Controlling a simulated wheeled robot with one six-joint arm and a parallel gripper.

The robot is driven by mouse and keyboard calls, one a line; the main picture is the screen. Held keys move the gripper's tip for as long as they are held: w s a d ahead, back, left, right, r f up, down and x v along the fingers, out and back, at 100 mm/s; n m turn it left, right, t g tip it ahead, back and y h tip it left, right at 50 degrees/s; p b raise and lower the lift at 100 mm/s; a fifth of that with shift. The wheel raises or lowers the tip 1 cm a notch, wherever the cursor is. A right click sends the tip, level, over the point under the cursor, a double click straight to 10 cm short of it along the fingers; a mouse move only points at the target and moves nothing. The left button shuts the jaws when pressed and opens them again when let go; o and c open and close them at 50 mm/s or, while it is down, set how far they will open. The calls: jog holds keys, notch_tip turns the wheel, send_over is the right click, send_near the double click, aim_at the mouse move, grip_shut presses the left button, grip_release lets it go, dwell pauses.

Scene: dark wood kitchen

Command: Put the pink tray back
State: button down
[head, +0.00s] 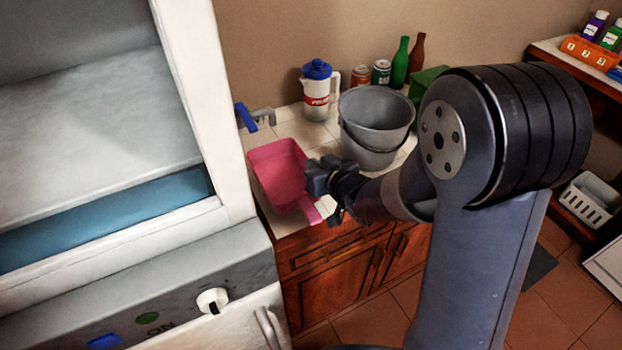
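The pink tray (274,172) rests on the white tiled counter, left of the grey bucket. It looks like a shallow open tray with a handle-like pink part (311,212) at its near end. My gripper (327,199) is at the tray's near right side, over or beside the handle-like part. The gripper's dark fingers overlap the tray's right edge in the head view. The arm hides part of the gripper, and I cannot tell whether the fingers touch or hold the tray.
The grey bucket (374,126) stands just behind my gripper. A blue-lidded jug (318,92), cans (381,73) and green (400,63) and brown (416,58) bottles line the wall. A white open appliance (228,120) stands at left. Red-brown cabinets (335,285) are below.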

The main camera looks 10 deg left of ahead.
jog(key=shift+f, duration=2.15)
jog(key=shift+f+b, duration=0.2)
jog(key=shift+b, duration=0.1)
jog(key=c, duration=1.7)
grip_release()
jog(key=shift+r, duration=0.1)
jog(key=shift+r, duration=0.1)
jog(key=shift+s+d+r, duration=0.1)
jog(key=v, duration=1.1)
jog(key=shift+s+d+r, duration=0.15)
jog(key=shift+s+d, duration=0.1)
